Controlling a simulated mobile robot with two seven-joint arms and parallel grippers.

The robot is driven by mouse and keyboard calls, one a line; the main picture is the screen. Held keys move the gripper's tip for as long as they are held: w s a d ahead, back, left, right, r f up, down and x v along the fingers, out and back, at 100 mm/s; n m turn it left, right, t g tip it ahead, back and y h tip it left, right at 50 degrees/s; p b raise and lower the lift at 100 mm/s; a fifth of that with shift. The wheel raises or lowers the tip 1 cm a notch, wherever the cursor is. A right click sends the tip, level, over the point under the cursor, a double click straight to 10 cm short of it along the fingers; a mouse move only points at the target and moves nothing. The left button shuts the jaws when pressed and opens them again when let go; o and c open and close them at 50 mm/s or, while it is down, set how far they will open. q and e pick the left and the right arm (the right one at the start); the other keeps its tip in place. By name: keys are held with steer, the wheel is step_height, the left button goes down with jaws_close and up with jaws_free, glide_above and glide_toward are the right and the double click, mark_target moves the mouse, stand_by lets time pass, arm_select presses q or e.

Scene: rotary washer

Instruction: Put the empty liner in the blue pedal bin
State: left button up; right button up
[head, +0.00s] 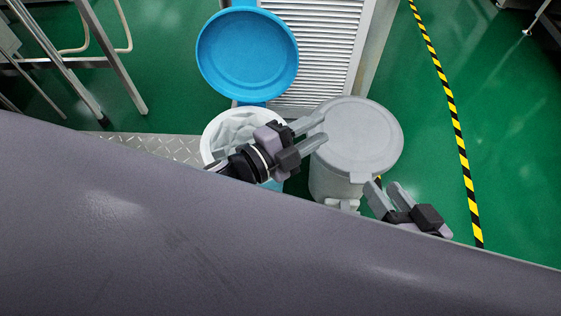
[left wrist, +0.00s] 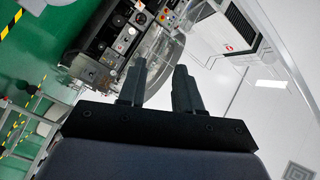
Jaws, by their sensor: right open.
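The blue pedal bin stands with its round blue lid (head: 247,55) tipped open behind it. A white crumpled liner (head: 232,132) sits in the bin's mouth, and a white edge runs around the rim. A little of the bin's blue body (head: 271,186) shows below. My left gripper (head: 320,129) is above the right side of this mouth, fingers pointing right over the grey bin's lid. It is open and empty; the left wrist view also shows its fingers (left wrist: 159,82) apart. My right gripper (head: 384,189) is open and empty at the grey bin's front right.
A grey bin with a closed lid (head: 365,140) stands right of the blue one. A louvred white panel (head: 318,50) is behind both. Metal legs (head: 115,60) stand at the left. Green floor right of the bins is clear up to a yellow-black stripe (head: 452,105).

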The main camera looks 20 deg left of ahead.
arm_select(q)
steer(key=s+a+n+g+y, duration=0.2)
steer(key=s+n, duration=0.6)
steer(key=n, duration=0.9)
steer(key=shift+s+a+f+n+y, duration=0.25)
steer(key=shift+s+a+n+y, duration=0.05)
steer(key=shift+a+y, duration=0.35)
steer(key=s+a+r+y+p, duration=0.1)
steer(key=a+r+p, duration=0.2)
steer(key=p, duration=0.8)
steer(key=s+a+r+g+y+p, duration=0.1)
steer(key=s+a+r+y+p, duration=0.1)
steer(key=a+r+p, duration=0.2)
steer(key=s+a+r+y+p, duration=0.2)
steer(key=r+p, duration=0.6)
steer(key=p, duration=0.9)
steer(key=shift+a+r+g+p, duration=0.3)
steer(key=shift+a+p, duration=0.1)
steer(key=shift+a, duration=0.6)
arm_select(e)
steer(key=s+d+r+h, duration=0.2)
steer(key=d+r, duration=0.3)
steer(key=r, duration=0.2)
steer(key=s+d+r+g+h, duration=0.1)
steer(key=s+d+r+h, duration=0.2)
steer(key=d+r, duration=0.3)
step_height(320, 180, up, 3)
steer(key=shift+f, duration=0.2)
